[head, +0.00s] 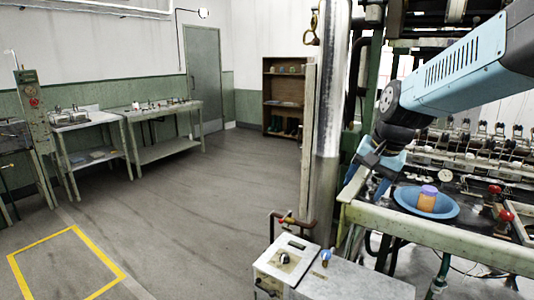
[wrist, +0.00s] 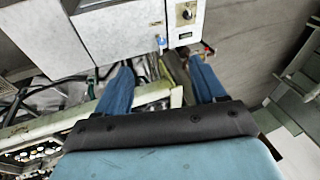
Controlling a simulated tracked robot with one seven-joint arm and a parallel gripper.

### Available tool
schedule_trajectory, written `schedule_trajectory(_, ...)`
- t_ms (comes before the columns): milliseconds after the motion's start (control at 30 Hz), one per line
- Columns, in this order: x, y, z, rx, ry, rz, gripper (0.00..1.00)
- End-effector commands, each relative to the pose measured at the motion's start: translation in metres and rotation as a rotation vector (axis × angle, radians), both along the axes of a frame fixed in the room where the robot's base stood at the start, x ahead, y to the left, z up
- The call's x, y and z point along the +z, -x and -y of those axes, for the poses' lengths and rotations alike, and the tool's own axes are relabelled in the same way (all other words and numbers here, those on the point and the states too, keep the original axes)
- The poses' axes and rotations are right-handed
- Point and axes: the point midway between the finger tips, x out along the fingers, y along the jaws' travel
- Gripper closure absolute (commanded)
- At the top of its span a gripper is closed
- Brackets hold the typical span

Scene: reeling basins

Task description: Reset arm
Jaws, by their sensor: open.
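My gripper (head: 371,186) hangs at the left end of the reeling bench, beside the bench's pale green rail (head: 430,236). In the wrist view its two blue fingers (wrist: 160,88) are spread wide with nothing between them. Behind the gap the wrist view shows a grey-white control box (wrist: 185,22) and part of the green frame. My blue arm comes in from the upper right of the head view. A blue dish (head: 408,200) with an orange and purple jar (head: 428,199) in it stands on the bench, to the right of my gripper and apart from it.
A steel column (head: 328,130) stands left of my gripper. A control box (head: 286,262) with pipes and a blue valve knob (head: 326,256) is below it. Red knobs (head: 505,216) rise from the bench. Open floor (head: 190,210) with a yellow outline lies left; worktables and a shelf (head: 284,95) stand farther back.

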Motion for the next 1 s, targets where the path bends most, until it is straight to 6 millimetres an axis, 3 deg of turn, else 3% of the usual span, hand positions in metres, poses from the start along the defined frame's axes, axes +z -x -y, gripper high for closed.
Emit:
schedule_trajectory(300,0.024,0.069,0.001,0.217,0.134,0.117,0.3)
schedule_trajectory(600,0.029,0.125,0.003,0.391,0.286,0.198,0.3)
schedule_trajectory(800,0.029,0.142,0.005,0.446,0.343,0.22,0.3)
schedule_trajectory(1000,0.028,0.144,0.005,0.456,0.352,0.221,0.3)
